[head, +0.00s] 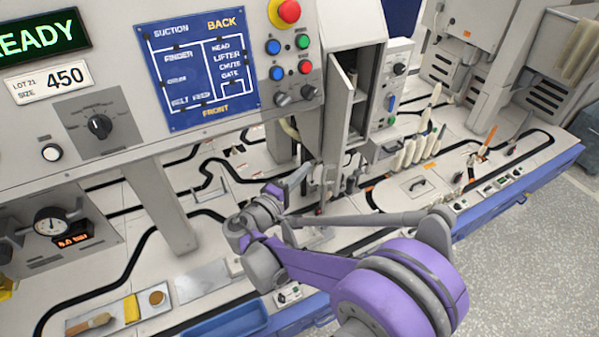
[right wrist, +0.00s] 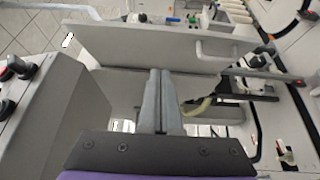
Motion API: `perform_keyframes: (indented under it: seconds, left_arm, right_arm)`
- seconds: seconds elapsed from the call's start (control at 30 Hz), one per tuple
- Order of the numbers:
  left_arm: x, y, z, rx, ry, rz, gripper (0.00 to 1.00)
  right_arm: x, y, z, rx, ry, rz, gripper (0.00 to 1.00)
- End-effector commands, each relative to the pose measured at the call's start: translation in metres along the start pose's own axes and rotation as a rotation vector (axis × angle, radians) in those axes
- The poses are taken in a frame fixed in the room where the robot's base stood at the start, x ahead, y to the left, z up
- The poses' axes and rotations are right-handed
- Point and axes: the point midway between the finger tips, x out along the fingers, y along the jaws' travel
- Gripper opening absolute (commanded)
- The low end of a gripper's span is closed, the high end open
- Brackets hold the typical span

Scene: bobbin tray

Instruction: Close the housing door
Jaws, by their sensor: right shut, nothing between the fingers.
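The housing door (head: 338,118) is a grey panel standing ajar on the left of the tall housing (head: 366,88), whose dark inside shows beside it. In the right wrist view the door (right wrist: 140,42) runs across the upper part as a long grey panel, with a bar handle (right wrist: 212,52) at its right. My right gripper (head: 318,172) is low by the door's bottom end. In the wrist view its fingers (right wrist: 160,72) are together and empty, with the tips at the panel's lower edge. I cannot tell whether they touch it. My left gripper is not in view.
A control panel with buttons (head: 290,60) and a blue diagram plate (head: 198,65) stands left of the door. Pale bobbins (head: 415,150) stand to the right. A blue tray (head: 226,320) lies at the front edge. A yellowish hose (right wrist: 198,107) hangs near the fingers.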

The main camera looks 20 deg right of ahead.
Motion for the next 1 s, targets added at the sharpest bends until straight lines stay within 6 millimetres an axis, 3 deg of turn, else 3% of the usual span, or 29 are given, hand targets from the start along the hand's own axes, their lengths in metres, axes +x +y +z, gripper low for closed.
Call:
perform_keyframes:
  seconds: [0.2,0.3,0.4,0.63,1.0]
  left_arm:
    - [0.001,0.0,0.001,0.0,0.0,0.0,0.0]
    - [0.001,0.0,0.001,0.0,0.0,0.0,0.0]
    - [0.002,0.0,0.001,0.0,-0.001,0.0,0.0]
    - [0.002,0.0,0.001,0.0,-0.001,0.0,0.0]
    - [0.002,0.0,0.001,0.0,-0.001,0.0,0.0]
  right_arm:
    - [0.051,0.0,0.002,-0.002,-0.005,0.0,0.0]
    - [0.07,0.0,0.001,-0.001,-0.003,0.0,0.0]
    - [0.081,0.0,0.013,-0.001,-0.002,-0.001,0.0]
    - [0.095,0.0,0.027,0.0,-0.001,-0.001,0.0]
    - [0.096,0.0,0.029,0.0,0.001,-0.002,0.0]
